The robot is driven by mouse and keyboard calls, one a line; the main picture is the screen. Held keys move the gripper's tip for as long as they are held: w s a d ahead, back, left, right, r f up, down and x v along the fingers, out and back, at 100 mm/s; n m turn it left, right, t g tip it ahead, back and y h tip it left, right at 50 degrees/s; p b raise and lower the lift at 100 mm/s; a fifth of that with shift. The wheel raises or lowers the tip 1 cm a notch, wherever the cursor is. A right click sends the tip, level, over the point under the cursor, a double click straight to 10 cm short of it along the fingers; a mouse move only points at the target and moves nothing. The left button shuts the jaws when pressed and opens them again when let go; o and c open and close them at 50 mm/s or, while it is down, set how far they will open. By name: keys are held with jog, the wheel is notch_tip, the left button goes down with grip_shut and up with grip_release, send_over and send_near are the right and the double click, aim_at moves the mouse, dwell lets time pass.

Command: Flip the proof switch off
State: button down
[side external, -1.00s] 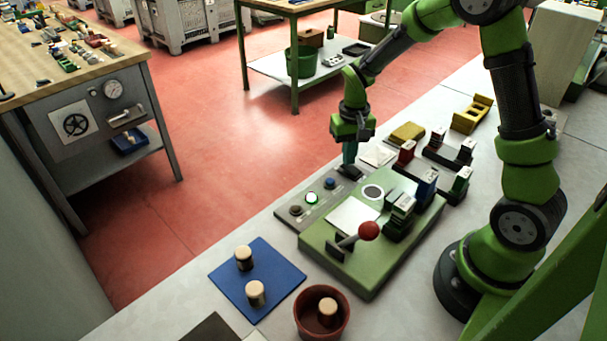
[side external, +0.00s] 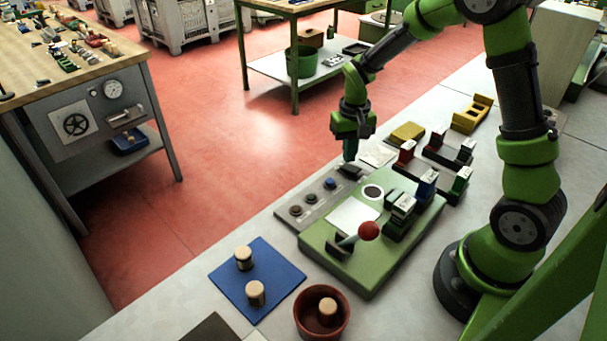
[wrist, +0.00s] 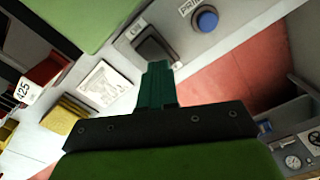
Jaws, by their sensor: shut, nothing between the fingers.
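The dark rocker switch (side external: 349,171) sits at the far end of the grey control panel (side external: 322,203). In the wrist view the rocker (wrist: 155,46) shows in a dark frame just beyond my fingertips, its label partly cut off or hidden. My gripper (side external: 349,157) points down over the switch with its green fingers shut and empty. In the wrist view the closed fingers (wrist: 157,72) appear close to the rocker's near edge; I cannot tell whether they touch. The panel's round button (side external: 311,198) is unlit, and a blue button (side external: 330,183) is nearer the rocker.
A green machine base (side external: 362,275) with a red-knobbed lever (side external: 368,231) and stamp blocks stands beside the panel. Yellow blocks (side external: 408,132) lie behind.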

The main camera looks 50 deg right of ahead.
aim_at(350, 171)
jog(key=shift+r, duration=2.65)
jog(key=s+a+r+n+t+y, duration=0.2)
jog(key=s+a+r+t, duration=0.5)
jog(key=s+a+r, duration=0.4)
jog(key=s+r, duration=0.3)
jog(key=shift+s+a, duration=0.15)
jog(key=shift+s, duration=0.15)
